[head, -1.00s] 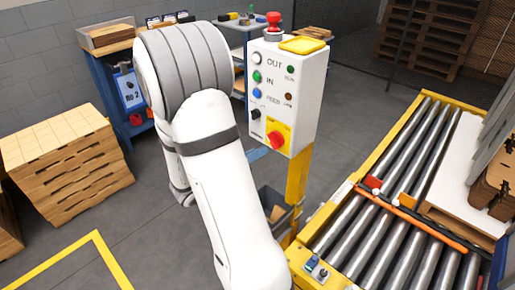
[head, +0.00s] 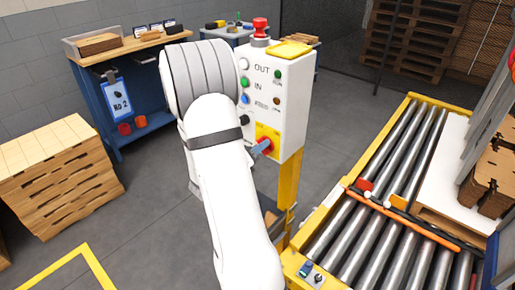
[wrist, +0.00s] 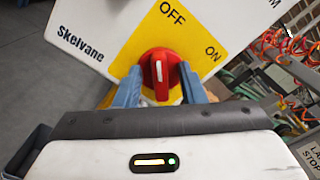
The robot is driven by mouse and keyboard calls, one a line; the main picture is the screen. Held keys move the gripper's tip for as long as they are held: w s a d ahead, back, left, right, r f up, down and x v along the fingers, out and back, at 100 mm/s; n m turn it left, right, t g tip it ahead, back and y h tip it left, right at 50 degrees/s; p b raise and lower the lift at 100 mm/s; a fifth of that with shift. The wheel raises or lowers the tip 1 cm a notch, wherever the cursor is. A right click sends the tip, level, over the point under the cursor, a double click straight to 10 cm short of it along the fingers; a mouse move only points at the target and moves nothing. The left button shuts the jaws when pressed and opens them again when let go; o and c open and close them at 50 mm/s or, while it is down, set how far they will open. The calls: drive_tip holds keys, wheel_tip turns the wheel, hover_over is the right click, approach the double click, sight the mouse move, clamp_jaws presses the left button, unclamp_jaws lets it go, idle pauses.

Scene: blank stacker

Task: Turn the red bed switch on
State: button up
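The red switch (wrist: 160,75) is a rotary knob with a white line on its face, on a yellow plate (wrist: 128,60) marked OFF and ON. In the wrist view the white line stands nearly upright, toward OFF rather than ON. The plate is low on the white control box (head: 293,110). My gripper (wrist: 160,92) is open, with its blue fingers at the left and right of the knob. I cannot tell whether they touch it. In the head view a blue fingertip (head: 262,147) partly covers the knob.
The box also carries a red mushroom button (head: 260,27), a yellow cap (head: 290,49) and several small buttons. A yellow post (head: 288,185) holds it beside the roller conveyor (head: 375,215).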

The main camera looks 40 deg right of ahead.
drive_tip(key=shift+c, duration=0.3)
clamp_jaws()
drive_tip(key=shift+m+b, duration=0.3)
drive_tip(key=m+b, duration=0.5)
drive_tip(key=b, duration=0.2)
drive_tip(key=m+b, duration=0.6)
drive_tip(key=b, duration=0.1)
drive_tip(key=s+m+b, duration=0.1)
drive_tip(key=m+b, duration=0.5)
drive_tip(key=shift+f+b, duration=0.15)
drive_tip(key=shift+b, duration=0.25)
drive_tip(key=shift+m, duration=0.3)
